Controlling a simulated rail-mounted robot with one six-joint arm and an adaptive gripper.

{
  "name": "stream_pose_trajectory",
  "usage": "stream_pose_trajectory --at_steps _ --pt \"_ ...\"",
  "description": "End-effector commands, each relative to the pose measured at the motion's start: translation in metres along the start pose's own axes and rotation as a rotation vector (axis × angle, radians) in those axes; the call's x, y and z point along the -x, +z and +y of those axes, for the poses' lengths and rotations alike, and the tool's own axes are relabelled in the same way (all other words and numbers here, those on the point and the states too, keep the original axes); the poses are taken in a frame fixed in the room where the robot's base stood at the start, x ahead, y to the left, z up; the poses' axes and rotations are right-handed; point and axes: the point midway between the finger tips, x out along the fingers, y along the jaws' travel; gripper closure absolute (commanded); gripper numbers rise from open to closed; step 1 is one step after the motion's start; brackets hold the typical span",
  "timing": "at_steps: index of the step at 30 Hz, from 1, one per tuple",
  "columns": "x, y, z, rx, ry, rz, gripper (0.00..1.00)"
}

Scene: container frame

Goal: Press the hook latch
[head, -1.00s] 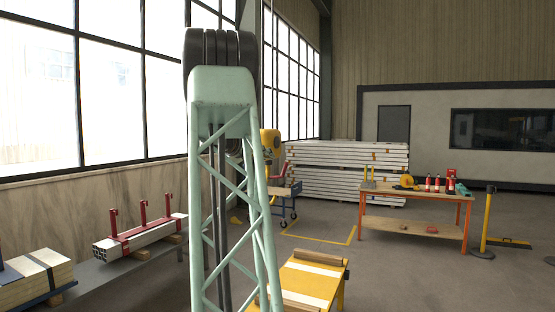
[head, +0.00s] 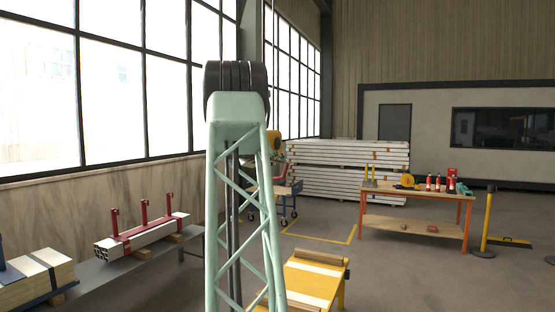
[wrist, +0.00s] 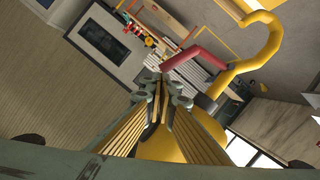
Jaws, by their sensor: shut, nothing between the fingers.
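The yellow hook (wrist: 272,38) curves up at the upper right of the wrist view, below its large yellow block (wrist: 205,120). The latch (wrist: 196,56) is a bent red bar near the hook's opening. My gripper (wrist: 165,88) is shut and empty. Its fingertips appear just below the left end of the latch; whether they touch it I cannot tell. In the head view the yellow block (head: 274,146) shows only partly behind my green lattice arm. My gripper is hidden there.
A workbench (head: 418,190) with bottles and tools stands right of centre. A stack of white beams (head: 345,165) is behind. A yellow trestle (head: 312,285) stands low in front. A grey bench (head: 120,270) with bundled tubes runs along the left. Open floor lies right of the trestle.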

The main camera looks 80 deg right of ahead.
Motion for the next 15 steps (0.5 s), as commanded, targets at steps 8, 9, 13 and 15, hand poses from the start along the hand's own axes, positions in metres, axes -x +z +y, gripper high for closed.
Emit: stream_pose_trajectory --at_steps 8,9,13,15 --pt "-0.01 0.0003 0.0008 0.0 0.0 0.0 1.0" --pt "-0.0103 0.0003 0.0007 0.0 0.0 0.0 1.0" --pt "-0.0103 0.0004 0.0006 0.0 0.0 0.0 1.0" --pt "-0.0103 0.0004 0.0006 0.0 0.0 0.0 1.0"
